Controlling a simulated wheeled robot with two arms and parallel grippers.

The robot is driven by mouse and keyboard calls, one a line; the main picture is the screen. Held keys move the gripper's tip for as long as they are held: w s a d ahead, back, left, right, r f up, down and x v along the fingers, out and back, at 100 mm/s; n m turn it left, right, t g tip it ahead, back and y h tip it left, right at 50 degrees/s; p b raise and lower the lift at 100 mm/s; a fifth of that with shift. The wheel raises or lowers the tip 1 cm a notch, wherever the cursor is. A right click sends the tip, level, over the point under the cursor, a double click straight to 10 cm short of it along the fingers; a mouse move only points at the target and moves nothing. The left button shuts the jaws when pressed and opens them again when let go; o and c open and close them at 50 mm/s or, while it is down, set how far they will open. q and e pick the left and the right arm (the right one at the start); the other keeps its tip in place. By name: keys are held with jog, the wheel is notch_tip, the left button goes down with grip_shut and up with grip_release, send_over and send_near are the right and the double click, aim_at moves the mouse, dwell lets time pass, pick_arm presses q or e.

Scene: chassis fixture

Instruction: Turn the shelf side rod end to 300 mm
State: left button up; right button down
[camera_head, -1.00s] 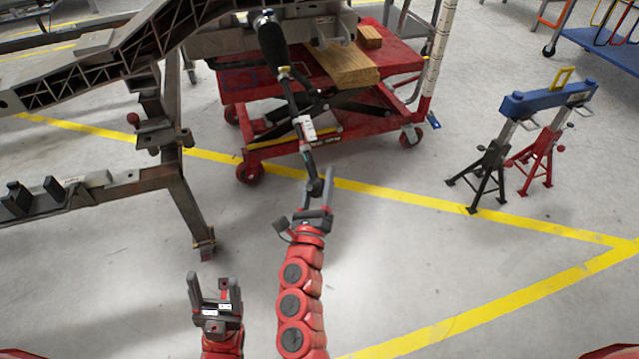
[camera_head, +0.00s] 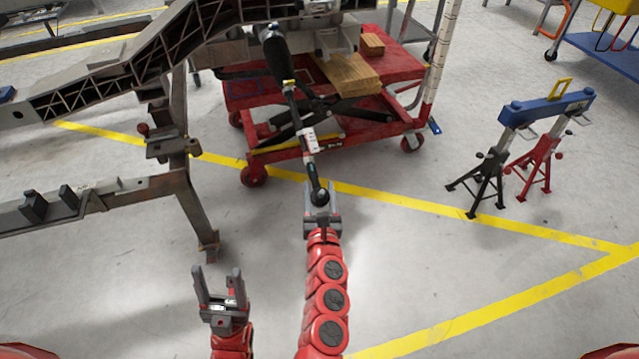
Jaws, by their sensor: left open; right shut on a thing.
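A long dark rod (camera_head: 300,125) hangs down at a slant from under the chassis (camera_head: 115,60), with a thick black sleeve (camera_head: 277,53) at its upper part and a pale label in the middle. Its lower part ends in a round black rod end (camera_head: 319,196). My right gripper (camera_head: 321,205) is at this rod end and shut on it; the jaws partly hide behind it. My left gripper (camera_head: 219,285) is open and empty, its fingers pointing up, low in the picture and apart from the rod. The label's markings are too small to read.
A red lift cart (camera_head: 390,120) with wooden blocks (camera_head: 345,72) stands behind the rod. A grey steel fixture stand (camera_head: 195,205) is at left. A blue-topped support (camera_head: 545,108) on black and red stands is at right. The near floor is clear.

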jog(key=shift+d+f, duration=0.15)
jog(key=shift+d, duration=0.1)
dwell(0.3)
jog(key=c, duration=0.7)
grip_release()
jog(key=o, duration=0.4)
jog(key=shift+d, duration=0.1)
jog(key=shift+o, duration=0.2)
jog(key=shift+p, duration=0.3)
jog(key=shift+s+a, duration=0.2)
jog(key=shift+s, duration=0.05)
jog(key=s+d+p, duration=0.1)
jog(key=s, duration=1)
jog(key=shift+s, duration=0.25)
